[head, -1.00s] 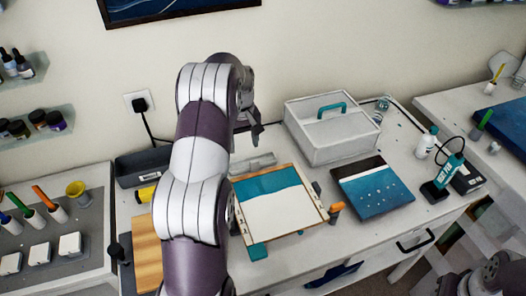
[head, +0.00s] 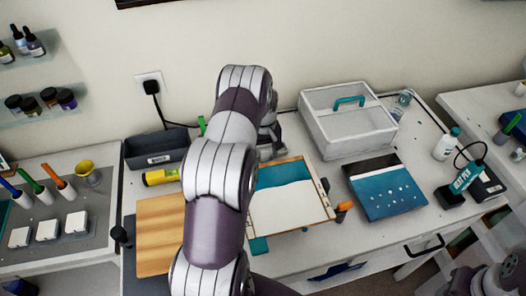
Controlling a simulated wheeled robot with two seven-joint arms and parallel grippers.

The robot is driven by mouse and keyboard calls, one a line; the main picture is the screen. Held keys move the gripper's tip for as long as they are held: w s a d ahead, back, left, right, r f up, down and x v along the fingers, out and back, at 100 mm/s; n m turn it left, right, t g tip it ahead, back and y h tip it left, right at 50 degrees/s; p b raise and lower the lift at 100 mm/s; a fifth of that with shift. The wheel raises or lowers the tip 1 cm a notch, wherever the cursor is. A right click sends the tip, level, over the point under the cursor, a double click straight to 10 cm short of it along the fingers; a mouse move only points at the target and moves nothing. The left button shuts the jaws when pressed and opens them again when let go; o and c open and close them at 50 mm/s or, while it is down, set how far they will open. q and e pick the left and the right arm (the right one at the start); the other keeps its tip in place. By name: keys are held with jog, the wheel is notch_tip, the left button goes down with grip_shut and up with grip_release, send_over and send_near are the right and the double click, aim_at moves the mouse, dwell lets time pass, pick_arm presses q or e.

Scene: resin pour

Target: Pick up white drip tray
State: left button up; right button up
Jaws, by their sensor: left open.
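A low pale piece (head: 266,153), which looks like the white drip tray, lies on the table just behind a wood-edged white and teal panel (head: 285,207). My left arm and gripper hide much of it, so its full outline is not visible. My left gripper (head: 272,146) is over or beside this pale piece, open, with its fingers partly hidden behind my arm. Whether it touches the piece cannot be told. My right gripper does not show.
A white lidded box (head: 350,133) with a teal handle stands behind right. A teal and black panel (head: 388,190) lies right of the framed one. A dark bin (head: 158,150), yellow tube (head: 161,177) and wooden board (head: 158,230) are on the left. An orange-topped item (head: 344,209) stands near the framed panel.

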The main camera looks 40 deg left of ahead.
pick_arm(q)
jog(key=c, duration=1)
jog(key=shift+c, duration=0.2)
